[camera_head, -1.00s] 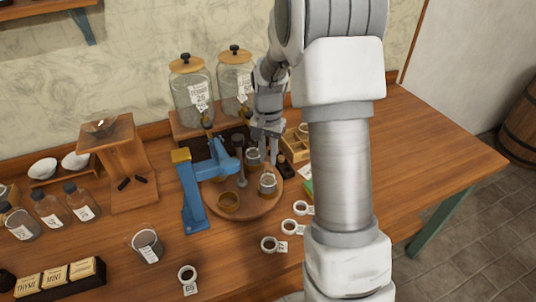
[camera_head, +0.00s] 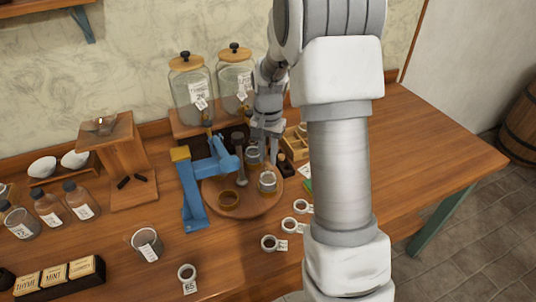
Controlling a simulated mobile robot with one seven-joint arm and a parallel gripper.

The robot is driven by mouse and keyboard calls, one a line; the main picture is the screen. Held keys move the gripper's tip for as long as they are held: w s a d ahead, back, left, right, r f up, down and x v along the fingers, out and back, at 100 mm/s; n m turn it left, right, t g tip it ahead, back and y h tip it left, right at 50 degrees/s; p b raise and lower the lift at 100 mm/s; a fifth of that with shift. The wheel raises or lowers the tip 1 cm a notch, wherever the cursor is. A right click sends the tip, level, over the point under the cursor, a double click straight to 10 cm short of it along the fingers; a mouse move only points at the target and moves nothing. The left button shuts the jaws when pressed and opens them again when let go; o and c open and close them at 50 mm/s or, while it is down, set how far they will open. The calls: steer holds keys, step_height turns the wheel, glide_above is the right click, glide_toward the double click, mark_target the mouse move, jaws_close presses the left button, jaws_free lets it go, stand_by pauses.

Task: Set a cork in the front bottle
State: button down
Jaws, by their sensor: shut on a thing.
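A round wooden board (camera_head: 248,207) holds small glass vessels with labels. The front bottle (camera_head: 267,182) is a short glass one standing upright near the board's right side. Another similar bottle (camera_head: 253,156) stands behind it. My gripper (camera_head: 267,155) points down at the back of the board, behind the front bottle and close beside the rear one. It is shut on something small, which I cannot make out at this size. I cannot tell whether it touches the rear bottle. No separate cork can be made out clearly.
A blue press (camera_head: 192,195) stands left of the board, its arm reaching over it. A small dark block (camera_head: 285,166) and a divided wooden box (camera_head: 296,140) are to the right. The table's right side is clear.

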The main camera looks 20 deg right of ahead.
mark_target(268, 159)
steer(key=shift+f+b, duration=0.45)
steer(key=shift+f, duration=0.2)
stand_by(0.6)
steer(key=shift+c, duration=1.3)
jaws_free()
steer(key=shift+r, duration=0.1)
steer(key=shift+r+p, duration=2.55)
steer(key=shift+r, duration=0.9)
